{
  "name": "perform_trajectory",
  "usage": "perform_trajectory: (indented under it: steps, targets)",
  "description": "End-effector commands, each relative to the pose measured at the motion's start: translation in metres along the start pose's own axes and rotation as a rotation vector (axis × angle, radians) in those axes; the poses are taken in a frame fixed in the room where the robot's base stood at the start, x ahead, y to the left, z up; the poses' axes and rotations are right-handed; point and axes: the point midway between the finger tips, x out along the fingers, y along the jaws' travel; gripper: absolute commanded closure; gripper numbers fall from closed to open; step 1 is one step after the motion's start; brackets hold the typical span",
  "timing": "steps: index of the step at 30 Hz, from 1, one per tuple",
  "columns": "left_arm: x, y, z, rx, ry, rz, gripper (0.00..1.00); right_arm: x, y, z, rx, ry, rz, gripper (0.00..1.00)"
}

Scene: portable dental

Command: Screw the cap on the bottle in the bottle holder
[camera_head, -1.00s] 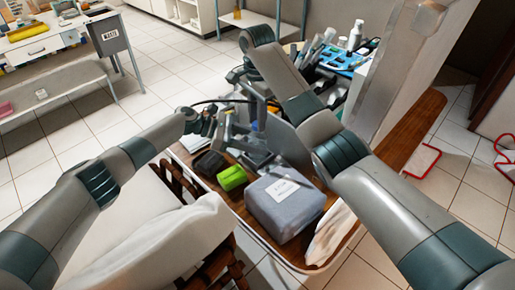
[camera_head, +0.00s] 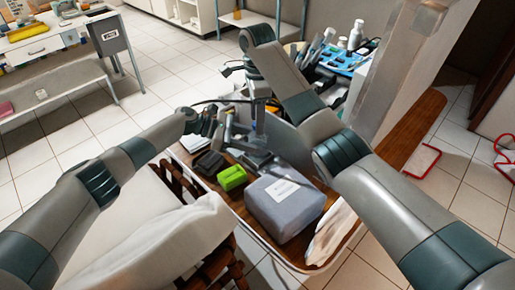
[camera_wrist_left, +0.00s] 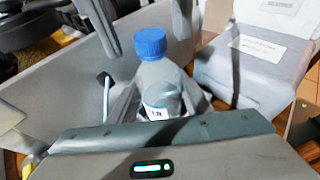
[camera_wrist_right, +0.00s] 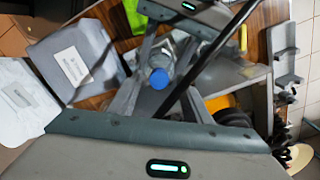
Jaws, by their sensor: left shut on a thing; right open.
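A clear bottle (camera_wrist_left: 158,82) stands between the fingers of my left gripper (camera_wrist_left: 160,98), which is shut on it. The blue cap (camera_wrist_left: 150,43) sits on the bottle's top; its thread is hidden. In the right wrist view, the cap (camera_wrist_right: 159,78) is seen from above with the bottle (camera_wrist_right: 164,55) below it. My right gripper (camera_wrist_right: 160,84) is open, its fingers on either side of the cap. In the head view, my left gripper (camera_head: 243,140) is just below my right gripper (camera_head: 259,112), and the bottle is mostly hidden. I cannot make out the bottle holder clearly.
A grey box (camera_head: 285,205) with a white label, a green object (camera_head: 232,178) and a black object (camera_head: 209,162) lie on the wooden top (camera_head: 300,255). A dark cable passes close to the cap in the right wrist view. Bottles and a blue tray stand behind.

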Motion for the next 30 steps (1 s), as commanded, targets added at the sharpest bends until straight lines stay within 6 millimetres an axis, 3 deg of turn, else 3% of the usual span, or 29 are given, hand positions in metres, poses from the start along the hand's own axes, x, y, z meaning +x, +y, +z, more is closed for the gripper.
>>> perform_trajectory:
  steps: [9, 21, 30]
  targets:
    - [-0.001, 0.001, 0.0, 0.0, 0.0, 0.002, 1.0, -0.022, -0.001, -0.002, 0.001, 0.003, -0.002, 0.55]
    - [-0.001, 0.001, 0.0, 0.0, 0.0, 0.001, 1.0, -0.092, -0.001, -0.002, 0.002, 0.002, -0.003, 0.55]
    - [-0.001, 0.0, 0.0, 0.0, 0.0, 0.001, 1.0, -0.117, -0.001, -0.001, 0.002, 0.001, -0.001, 0.55]
